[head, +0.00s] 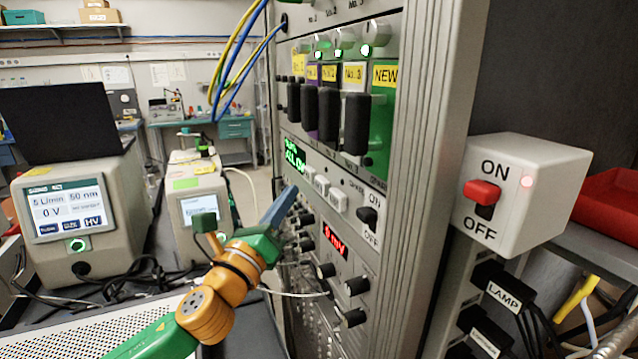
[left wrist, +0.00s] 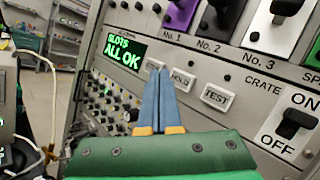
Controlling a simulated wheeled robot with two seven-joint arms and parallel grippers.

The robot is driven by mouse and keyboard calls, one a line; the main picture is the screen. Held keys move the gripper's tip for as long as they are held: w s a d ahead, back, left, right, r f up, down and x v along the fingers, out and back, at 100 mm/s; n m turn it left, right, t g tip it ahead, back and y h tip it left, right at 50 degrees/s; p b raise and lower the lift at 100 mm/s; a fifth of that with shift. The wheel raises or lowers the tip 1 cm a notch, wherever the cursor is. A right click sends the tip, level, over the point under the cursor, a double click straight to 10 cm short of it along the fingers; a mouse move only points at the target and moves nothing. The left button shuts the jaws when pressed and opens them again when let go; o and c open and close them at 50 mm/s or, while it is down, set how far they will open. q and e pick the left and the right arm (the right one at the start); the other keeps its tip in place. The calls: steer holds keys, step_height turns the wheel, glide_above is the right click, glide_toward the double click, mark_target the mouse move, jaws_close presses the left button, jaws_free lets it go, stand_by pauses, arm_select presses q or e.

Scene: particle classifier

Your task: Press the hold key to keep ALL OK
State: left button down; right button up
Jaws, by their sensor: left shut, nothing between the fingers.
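The hold key (left wrist: 182,80) is a white key labelled HOLD on the grey rack panel, in a row under the green-lit display (left wrist: 122,50) reading SLOTS ALL OK. The display also shows in the head view (head: 295,157). My left gripper (left wrist: 160,72) is shut and empty. Its blue fingertips overlap the row in the wrist view, just left of the HOLD lettering, and partly cover the key left of it. In the head view my left gripper (head: 291,192) is just below and left of the keys. I cannot tell whether it touches the panel. My right gripper is not in view.
The TEST key (left wrist: 215,97) is right of HOLD. A CRATE ON/OFF switch (left wrist: 294,122) is further right. Black-handled modules (head: 355,125) stand above. Knobs (head: 356,286) protrude below. A box with a red switch (head: 482,191) is at right. Cables (head: 235,55) hang at upper left.

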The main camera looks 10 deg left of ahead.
mark_target(317, 185)
arm_select(q)
steer(key=shift+w+d, duration=0.7)
steer(key=shift+d, duration=0.3)
stand_by(1.3)
steer(key=shift+w+d+p, duration=0.2)
steer(key=shift+d+p, duration=0.1)
steer(key=shift+d, duration=0.05)
steer(key=shift+w+d, duration=0.45)
steer(key=shift+d, duration=0.25)
stand_by(1.1)
steer(key=shift+s+a, duration=0.65)
steer(key=shift+a, duration=0.35)
